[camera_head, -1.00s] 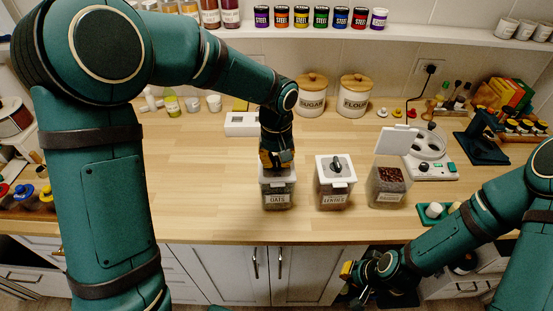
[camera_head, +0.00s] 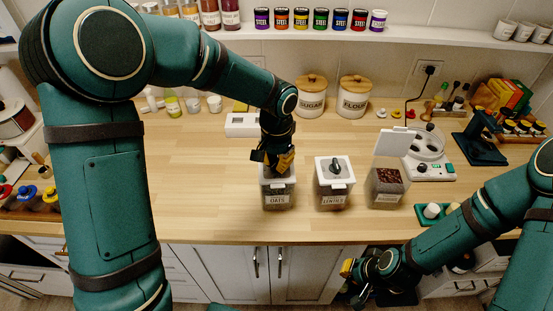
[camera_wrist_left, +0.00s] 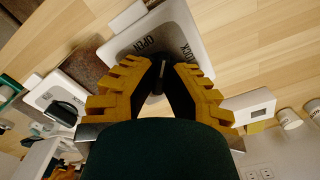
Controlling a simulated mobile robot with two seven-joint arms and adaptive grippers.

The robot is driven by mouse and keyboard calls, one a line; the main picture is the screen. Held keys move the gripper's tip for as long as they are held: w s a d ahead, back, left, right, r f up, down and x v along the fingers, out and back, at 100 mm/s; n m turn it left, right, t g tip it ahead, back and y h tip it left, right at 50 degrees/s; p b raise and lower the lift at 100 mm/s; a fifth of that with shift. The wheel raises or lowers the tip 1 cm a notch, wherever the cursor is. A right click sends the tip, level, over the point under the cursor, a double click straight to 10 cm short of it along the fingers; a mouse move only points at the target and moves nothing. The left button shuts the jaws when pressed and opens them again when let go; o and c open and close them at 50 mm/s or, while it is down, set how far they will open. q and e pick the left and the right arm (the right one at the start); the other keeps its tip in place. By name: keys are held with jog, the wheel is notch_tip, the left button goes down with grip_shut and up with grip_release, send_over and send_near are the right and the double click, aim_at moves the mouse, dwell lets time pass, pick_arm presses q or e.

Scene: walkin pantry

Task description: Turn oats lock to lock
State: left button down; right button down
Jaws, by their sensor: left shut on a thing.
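The oats container (camera_head: 278,194) is a clear box with a white lid and an OATS label, standing on the wooden counter near its front edge. My left gripper (camera_head: 277,166) points down over its lid. In the left wrist view, the gripper's yellow-padded fingers (camera_wrist_left: 158,85) are shut on the dark lock knob (camera_wrist_left: 157,84) of the white oats lid (camera_wrist_left: 160,35). Lettering shows on the lid beside the knob, partly covered by the fingers. My right gripper (camera_head: 357,285) hangs low in front of the cabinets; its fingers are too small and dark to read.
The lentils container (camera_head: 333,190) with a dark lid knob stands close to the right. Beyond it, a container (camera_head: 387,185) of dark beans has its lid raised. Sugar (camera_head: 312,97) and flour (camera_head: 354,97) canisters stand behind. The counter left of the oats is clear.

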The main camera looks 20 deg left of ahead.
aim_at(277, 162)
pick_arm(q)
jog(key=m+p, duration=0.1)
jog(key=m, duration=0.4)
jog(key=shift+m, duration=0.3)
jog(key=shift+m+p, duration=0.8)
jog(key=shift+m, duration=1.3)
jog(key=c, duration=1)
grip_release()
notch_tip(277, 162, up, 12)
